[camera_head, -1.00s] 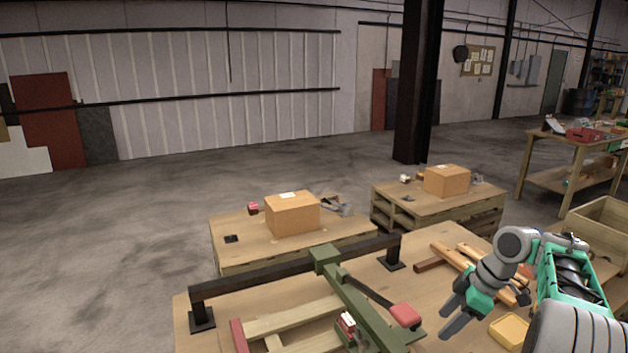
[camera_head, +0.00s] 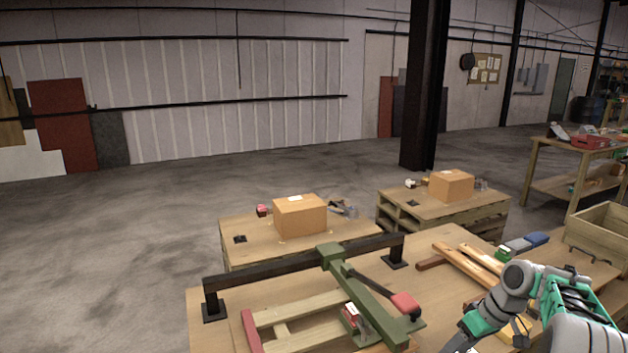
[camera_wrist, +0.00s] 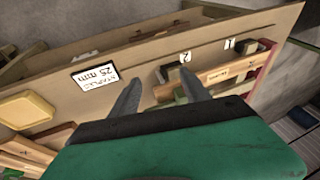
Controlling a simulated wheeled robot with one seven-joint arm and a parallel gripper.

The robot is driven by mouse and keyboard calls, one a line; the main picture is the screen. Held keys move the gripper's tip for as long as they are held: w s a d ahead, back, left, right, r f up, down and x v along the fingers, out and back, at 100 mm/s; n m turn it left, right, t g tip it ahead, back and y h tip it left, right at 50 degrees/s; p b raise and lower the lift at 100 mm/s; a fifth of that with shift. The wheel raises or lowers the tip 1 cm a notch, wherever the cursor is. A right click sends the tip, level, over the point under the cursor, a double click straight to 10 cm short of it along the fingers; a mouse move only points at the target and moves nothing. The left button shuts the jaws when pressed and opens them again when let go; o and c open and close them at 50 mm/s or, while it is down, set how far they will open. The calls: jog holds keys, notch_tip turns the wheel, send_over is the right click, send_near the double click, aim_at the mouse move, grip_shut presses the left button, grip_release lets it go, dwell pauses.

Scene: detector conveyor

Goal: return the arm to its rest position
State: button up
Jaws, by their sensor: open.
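My gripper (camera_head: 462,343) is low at the right in the head view, over the near workbench (camera_head: 206,330), with its fingertips at the bottom edge. In the wrist view my gripper (camera_wrist: 158,95) shows two grey fingers spread apart with nothing held between them. A wooden piece (camera_wrist: 225,75) lies by these slots. My arm covers part of the bench at the right.
A black rail (camera_head: 300,262) and a green lever arm with a red handle (camera_head: 404,303) stand on the bench. Wooden bars (camera_head: 462,258) and a blue-green tool (camera_head: 525,243) lie right of them. A yellow tray (camera_wrist: 24,110) shows in the wrist view. Cardboard boxes (camera_head: 300,216) sit on tables beyond.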

jog(key=s+f+m+g, duration=0.1)
jog(key=s+f+m, duration=0.5)
jog(key=s, duration=0.1)
jog(key=s+a+r+m+g+h, duration=0.1)
jog(key=s+a+m+h, duration=0.15)
jog(key=s, duration=0.25)
jog(key=s+a+r+m+h, duration=0.1)
jog(key=s+a, duration=0.2)
jog(key=s, duration=0.2)
jog(key=s+a+r+n+t, duration=0.1)
jog(key=a+r+n+t, duration=0.2)
jog(key=a+r, duration=0.7)
jog(key=a+n, duration=0.2)
jog(key=a, duration=0.1)
jog(key=shift+s+t, duration=0.3)
jog(key=shift+t, duration=0.1)
